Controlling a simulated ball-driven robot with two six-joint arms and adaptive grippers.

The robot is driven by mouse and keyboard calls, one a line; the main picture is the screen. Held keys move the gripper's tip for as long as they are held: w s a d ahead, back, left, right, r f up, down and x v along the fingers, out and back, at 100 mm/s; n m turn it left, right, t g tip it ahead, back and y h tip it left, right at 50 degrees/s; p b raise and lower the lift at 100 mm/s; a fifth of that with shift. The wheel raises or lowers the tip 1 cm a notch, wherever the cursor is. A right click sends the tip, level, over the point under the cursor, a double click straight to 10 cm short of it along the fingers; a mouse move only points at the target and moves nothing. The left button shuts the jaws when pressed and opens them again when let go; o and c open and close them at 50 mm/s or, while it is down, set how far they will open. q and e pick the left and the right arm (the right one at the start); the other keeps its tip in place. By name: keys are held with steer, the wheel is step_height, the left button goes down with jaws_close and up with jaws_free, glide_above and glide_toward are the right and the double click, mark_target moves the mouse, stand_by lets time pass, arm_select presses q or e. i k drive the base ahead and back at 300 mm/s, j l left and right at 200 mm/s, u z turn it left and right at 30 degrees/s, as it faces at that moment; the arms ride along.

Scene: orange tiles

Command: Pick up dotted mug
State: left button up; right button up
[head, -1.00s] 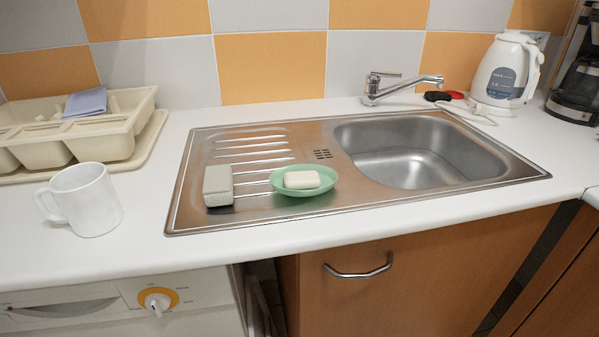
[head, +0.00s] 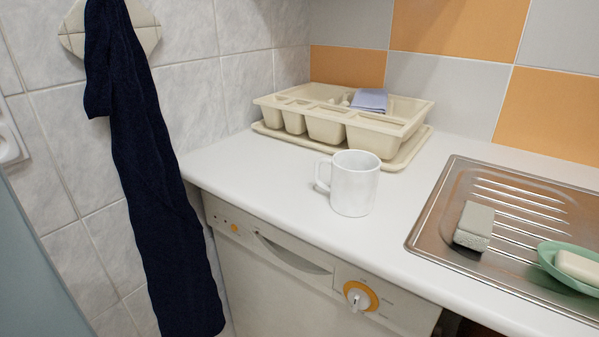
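A white mug (head: 355,184) stands upright on the white countertop, near the front edge and in front of the cream dish rack. Its handle points left. It looks plain white; I cannot make out dots on it. No other mug is in view. Neither of my grippers shows in the head view.
The cream dish rack (head: 375,136) with a folded blue cloth (head: 369,100) stands behind the mug. The steel sink (head: 436,222) on the right holds a grey sponge (head: 474,226) and a green soap dish (head: 548,254). A dark blue towel (head: 150,190) hangs at left. Counter left of the mug is clear.

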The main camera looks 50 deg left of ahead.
mark_target(354, 173)
steer(key=u, duration=1.3)
